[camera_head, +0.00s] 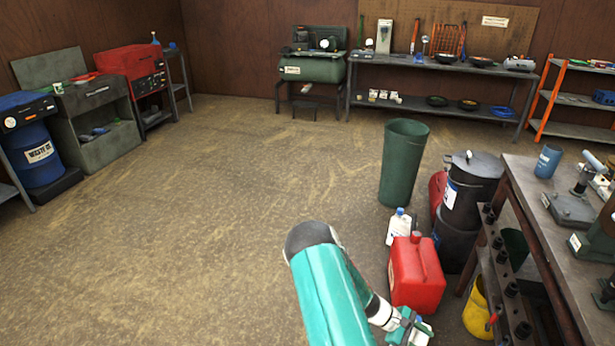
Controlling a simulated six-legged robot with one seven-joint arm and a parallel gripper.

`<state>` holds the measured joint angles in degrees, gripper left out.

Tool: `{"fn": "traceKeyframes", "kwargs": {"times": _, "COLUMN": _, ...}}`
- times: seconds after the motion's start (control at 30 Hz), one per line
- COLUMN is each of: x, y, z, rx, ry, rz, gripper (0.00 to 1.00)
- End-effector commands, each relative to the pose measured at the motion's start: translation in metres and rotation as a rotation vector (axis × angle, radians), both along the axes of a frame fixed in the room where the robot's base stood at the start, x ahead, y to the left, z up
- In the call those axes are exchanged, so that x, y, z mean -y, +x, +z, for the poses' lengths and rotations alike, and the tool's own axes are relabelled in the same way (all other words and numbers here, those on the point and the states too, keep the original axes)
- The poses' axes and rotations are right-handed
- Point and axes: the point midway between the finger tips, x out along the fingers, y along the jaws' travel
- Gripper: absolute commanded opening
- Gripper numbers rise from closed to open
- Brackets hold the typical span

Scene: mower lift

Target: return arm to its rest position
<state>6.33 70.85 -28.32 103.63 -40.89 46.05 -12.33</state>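My arm comes in from the bottom edge, with a teal link and a dark grey rounded joint, and bends down to the right. My gripper (410,328) is at the bottom, just below and in front of the red fuel can (417,275). It is small, partly green, and cut by the picture edge. Its fingers are not clear, so I cannot tell whether it is open or shut or holds something. A white patch shows beside it.
A white jug (399,226), a tall green bin (403,160) and a dark lidded drum (471,185) stand near the red can. A cluttered workbench (545,215) fills the right side. Benches line the back and left walls. The floor (200,220) at left and centre is clear.

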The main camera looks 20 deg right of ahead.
Motion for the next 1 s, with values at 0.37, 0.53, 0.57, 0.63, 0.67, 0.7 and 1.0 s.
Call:
{"fn": "traceKeyframes", "kwargs": {"times": 0.37, "x": -0.08, "y": 0.071, "z": 0.102, "rx": 0.369, "ry": 0.081, "rz": -0.146, "gripper": 0.47}}
{"fn": "traceKeyframes", "kwargs": {"times": 0.53, "x": -0.118, "y": 0.091, "z": 0.151, "rx": 0.521, "ry": 0.134, "rz": -0.196, "gripper": 0.47}}
{"fn": "traceKeyframes", "kwargs": {"times": 0.57, "x": -0.125, "y": 0.093, "z": 0.16, "rx": 0.547, "ry": 0.143, "rz": -0.205, "gripper": 0.47}}
{"fn": "traceKeyframes", "kwargs": {"times": 0.63, "x": -0.141, "y": 0.099, "z": 0.181, "rx": 0.608, "ry": 0.169, "rz": -0.221, "gripper": 0.47}}
{"fn": "traceKeyframes", "kwargs": {"times": 0.67, "x": -0.148, "y": 0.1, "z": 0.19, "rx": 0.633, "ry": 0.18, "rz": -0.23, "gripper": 0.47}}
{"fn": "traceKeyframes", "kwargs": {"times": 0.7, "x": -0.157, "y": 0.102, "z": 0.201, "rx": 0.666, "ry": 0.194, "rz": -0.238, "gripper": 0.47}}
{"fn": "traceKeyframes", "kwargs": {"times": 1.0, "x": -0.226, "y": 0.101, "z": 0.288, "rx": 0.9, "ry": 0.315, "rz": -0.288, "gripper": 0.47}}
